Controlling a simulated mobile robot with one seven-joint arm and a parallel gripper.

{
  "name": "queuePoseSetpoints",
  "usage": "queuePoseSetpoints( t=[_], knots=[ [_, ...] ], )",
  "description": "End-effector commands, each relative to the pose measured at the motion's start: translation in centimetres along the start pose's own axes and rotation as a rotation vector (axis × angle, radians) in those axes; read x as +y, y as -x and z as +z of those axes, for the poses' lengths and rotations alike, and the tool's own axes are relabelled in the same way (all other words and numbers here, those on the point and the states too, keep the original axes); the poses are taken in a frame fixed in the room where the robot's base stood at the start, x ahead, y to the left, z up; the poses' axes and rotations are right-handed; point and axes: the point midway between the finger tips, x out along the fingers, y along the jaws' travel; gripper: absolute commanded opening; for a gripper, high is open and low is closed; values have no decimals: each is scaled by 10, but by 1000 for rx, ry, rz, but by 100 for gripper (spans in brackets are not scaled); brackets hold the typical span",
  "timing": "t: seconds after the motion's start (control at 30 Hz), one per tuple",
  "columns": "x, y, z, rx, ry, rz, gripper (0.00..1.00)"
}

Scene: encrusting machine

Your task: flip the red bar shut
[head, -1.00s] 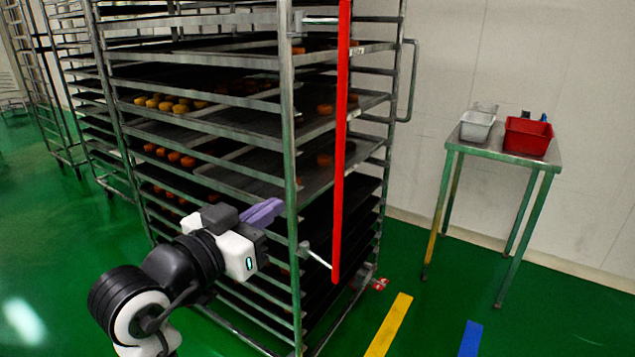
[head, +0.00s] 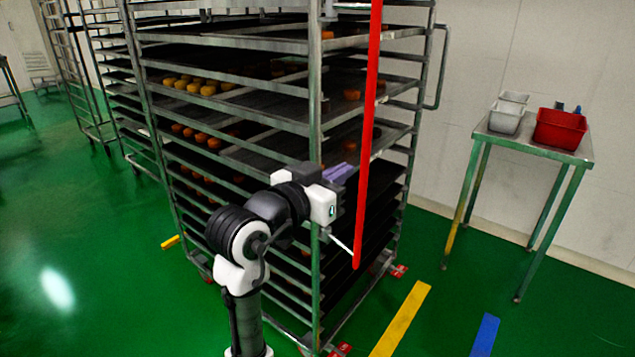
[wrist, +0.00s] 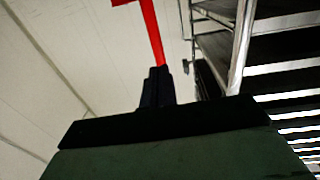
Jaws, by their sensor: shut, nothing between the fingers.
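The red bar (head: 368,130) runs nearly upright along the open side of the metal tray rack (head: 315,120). A thin metal link joins its lower end to the rack's front post, and the bar stands off from that post. My gripper (head: 346,172) is shut and empty, with its purple fingers just left of the bar at its middle height. I cannot tell whether the fingers touch it. In the wrist view the dark fingers (wrist: 156,87) point toward the red bar (wrist: 152,32), which shows just beyond their tips.
The rack holds several dark trays with orange and yellow pieces. A small metal table (head: 530,145) on the right carries a red bin (head: 560,130) and grey containers (head: 506,115). Green floor lies open at left, with yellow (head: 402,320) and blue (head: 481,337) strips at right.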

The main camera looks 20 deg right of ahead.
Motion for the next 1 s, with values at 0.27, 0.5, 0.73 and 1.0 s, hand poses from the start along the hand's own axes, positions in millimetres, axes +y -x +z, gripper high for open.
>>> queuePoseSetpoints(
  t=[0.27, 0.5, 0.73, 1.0],
  knots=[
    [0, -34, -1, 0, 1, -1, 0],
    [0, -39, 0, 1, -1, -1, 0],
    [0, -39, 0, 1, 0, -1, 0],
    [4, -46, -1, 0, 0, 1, 0]
  ],
)
